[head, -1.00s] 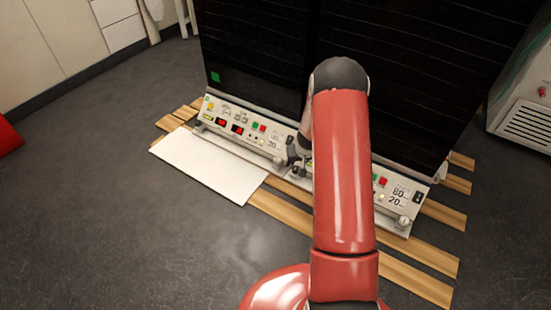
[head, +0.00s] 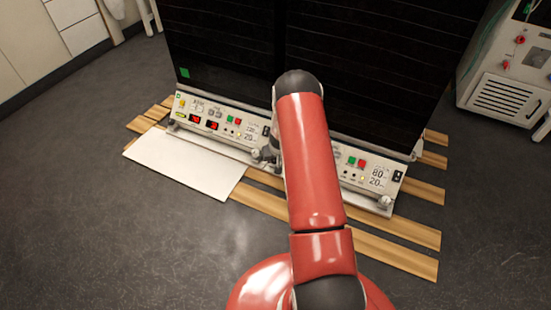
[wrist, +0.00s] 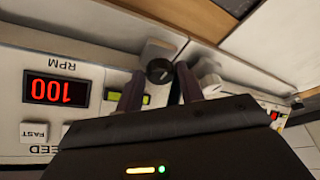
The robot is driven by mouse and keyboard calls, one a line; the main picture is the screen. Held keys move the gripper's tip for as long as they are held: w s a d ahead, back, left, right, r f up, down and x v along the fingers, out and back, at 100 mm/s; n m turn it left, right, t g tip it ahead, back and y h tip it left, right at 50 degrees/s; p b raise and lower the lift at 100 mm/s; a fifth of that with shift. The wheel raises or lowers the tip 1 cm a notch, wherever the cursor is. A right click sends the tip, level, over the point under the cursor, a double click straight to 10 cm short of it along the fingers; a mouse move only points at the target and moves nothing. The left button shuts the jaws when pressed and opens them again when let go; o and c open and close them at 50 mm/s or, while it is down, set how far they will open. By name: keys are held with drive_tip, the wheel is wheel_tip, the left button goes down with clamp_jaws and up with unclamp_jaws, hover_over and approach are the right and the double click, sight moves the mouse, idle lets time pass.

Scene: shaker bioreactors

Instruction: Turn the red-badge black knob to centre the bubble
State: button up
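In the wrist view a black knob (wrist: 160,70) with a round dark face stands at the panel's edge, between the fingertips of my gripper (wrist: 161,72). The two dark fingers are apart, one on each side of the knob, with small gaps seeming to show. A yellow-green strip (wrist: 114,97), perhaps the bubble level, lies beside the left finger, which partly covers it. I cannot make out a bubble or a red badge. In the head view my red arm hides most of the gripper and the middle of the panel.
A second, paler knob (wrist: 207,86) sits right of the right finger. A red display (wrist: 56,91) reads 100. The black cabinet (head: 235,60) stands over wooden slats (head: 405,234), with a white board (head: 185,164) in front. A white machine (head: 505,85) is at right.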

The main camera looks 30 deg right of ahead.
drive_tip(key=c, duration=0.7)
drive_tip(key=shift+a, duration=0.1)
drive_tip(key=m+p, duration=0.1)
drive_tip(key=m+h+p, duration=0.1)
drive_tip(key=shift+w+a+r+m, duration=0.1)
drive_tip(key=shift+a+r+m, duration=0.1)
drive_tip(key=shift+m, duration=0.2)
drive_tip(key=m+g+h+p, duration=0.1)
drive_tip(key=m+p, duration=0.1)
drive_tip(key=m, duration=0.1)
drive_tip(key=shift+f+m, duration=0.15)
drive_tip(key=shift+m, duration=0.15)
drive_tip(key=m+b, duration=0.1)
drive_tip(key=m+g, duration=0.1)
drive_tip(key=m, duration=0.1)
drive_tip(key=m+h+b, duration=0.1)
drive_tip(key=shift+w+a+f+m+g+b, duration=0.1)
drive_tip(key=shift+w+f+m+g+b, duration=0.15)
drive_tip(key=shift+m+g+b, duration=0.1)
drive_tip(key=shift+w+m+g+h+b, duration=0.1)
drive_tip(key=shift+m+g+h+b, duration=0.25)
drive_tip(key=shift+m+b, duration=0.75)
drive_tip(key=shift+w+r+m+g+b, duration=0.15)
drive_tip(key=shift+m+g+b, duration=0.45)
drive_tip(key=shift+m, duration=0.95)
